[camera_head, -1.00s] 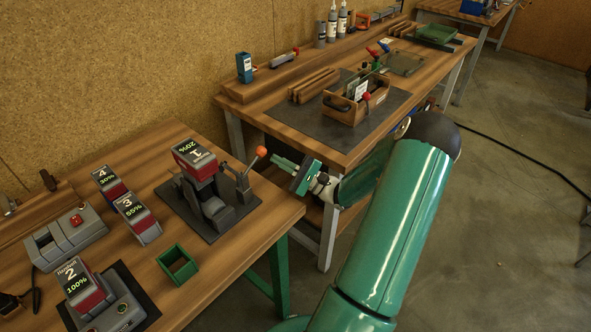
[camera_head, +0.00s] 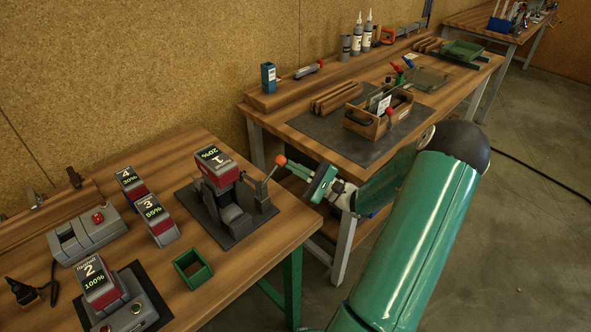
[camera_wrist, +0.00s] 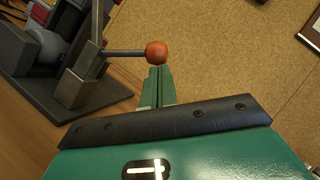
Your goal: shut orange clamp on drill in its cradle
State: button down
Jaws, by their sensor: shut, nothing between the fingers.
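The drill (camera_head: 228,196) stands in its dark cradle (camera_head: 205,222), with a red and grey battery marked 1 and 20% (camera_head: 216,168) on top. The lever (camera_wrist: 122,53) runs left from the ball to the clamp bracket.
Batteries 3 (camera_head: 155,218) and 4 (camera_head: 130,186) stand left of the cradle. Battery 2 (camera_head: 98,280) sits on a charger in front. A green open box (camera_head: 192,270) is near the table's front edge. A second bench (camera_head: 290,118) with a wooden toolbox stands behind my arm.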

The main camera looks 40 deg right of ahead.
jog(key=a+r+n+g+h, duration=0.1)
jog(key=a+r+n+g, duration=0.5)
jog(key=n, duration=0.5)
jog(key=shift+r+g, duration=0.3)
jog(key=shift+r, duration=0.6)
jog(key=shift+a+n, duration=0.2)
jog(key=shift+n, duration=0.1)
jog(key=w+d+v, duration=0.1)
jog(key=d+v, duration=0.1)
jog(key=v, duration=1.1)
jog(key=shift+w, duration=0.25)
